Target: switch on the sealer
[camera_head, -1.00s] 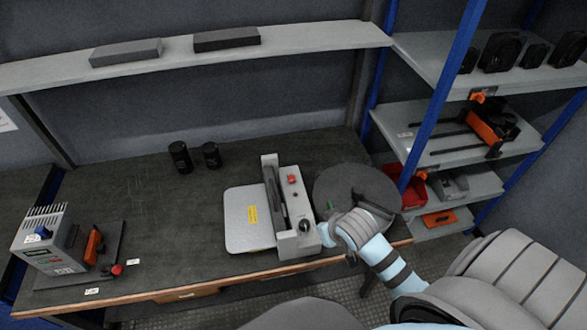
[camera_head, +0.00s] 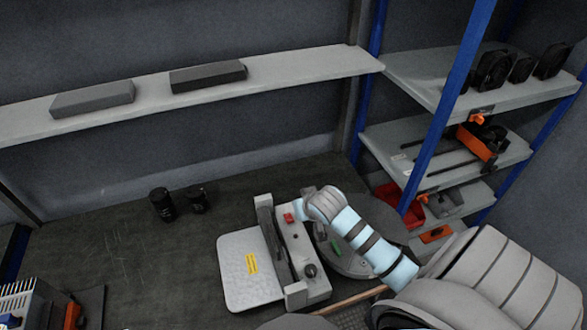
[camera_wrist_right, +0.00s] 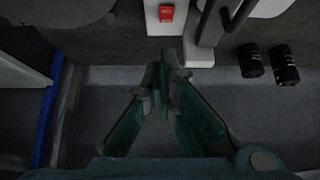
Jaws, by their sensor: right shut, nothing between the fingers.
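The sealer (camera_head: 306,262) stands on the dark bench, with a light grey plate (camera_head: 236,275) on its left, a dark pressing arm and a black knob (camera_head: 310,270). Its red switch (camera_head: 288,217) is at the far end of its housing. The switch also shows in the right wrist view (camera_wrist_right: 166,13), just beyond my fingertips and apart from them. My right gripper (camera_wrist_right: 164,60) is shut and empty, its fingertips together. In the head view my right arm reaches to the sealer's far right side, and its fingers are hidden there. My left gripper is not in view.
Two black cylinders (camera_head: 161,204) stand on the bench left of the sealer. A dark round disc (camera_head: 350,262) lies partly under my right arm. A wall shelf (camera_head: 150,98) runs behind, and a blue-posted rack (camera_head: 436,120) stands at the right. The bench's middle left is clear.

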